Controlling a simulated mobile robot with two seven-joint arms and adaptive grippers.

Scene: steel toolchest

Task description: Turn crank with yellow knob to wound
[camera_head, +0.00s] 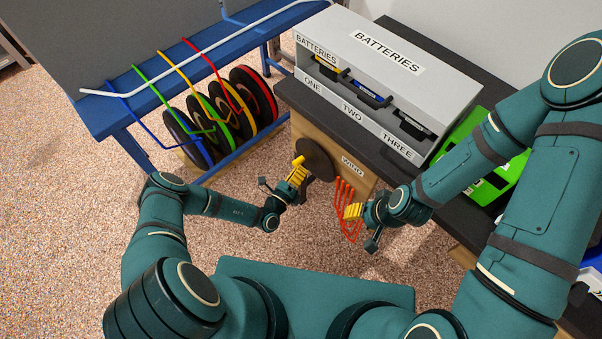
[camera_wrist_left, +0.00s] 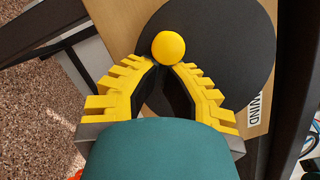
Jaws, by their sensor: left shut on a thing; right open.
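The crank is a round dark disc (camera_head: 317,158) on the wooden front of a cabinet, with a "WIND" label (camera_head: 352,166) at its right. Its yellow knob (camera_head: 298,161) is at the disc's left edge. In the left wrist view the round knob (camera_wrist_left: 168,47) stands out in front of the black disc (camera_wrist_left: 235,50). My left gripper (camera_head: 297,173) has its yellow fingers around the knob, and they also show in the left wrist view (camera_wrist_left: 165,68). The contact behind the knob is partly hidden. My right gripper (camera_head: 354,211) is open and empty, lower right of the disc.
Several red rods (camera_head: 344,190) hang on the cabinet front beside my right gripper. A grey "BATTERIES" box (camera_head: 440,75) stands on the dark cabinet top. A blue rack (camera_head: 150,110) with coloured reels is at left. Speckled floor (camera_head: 60,220) is clear at lower left.

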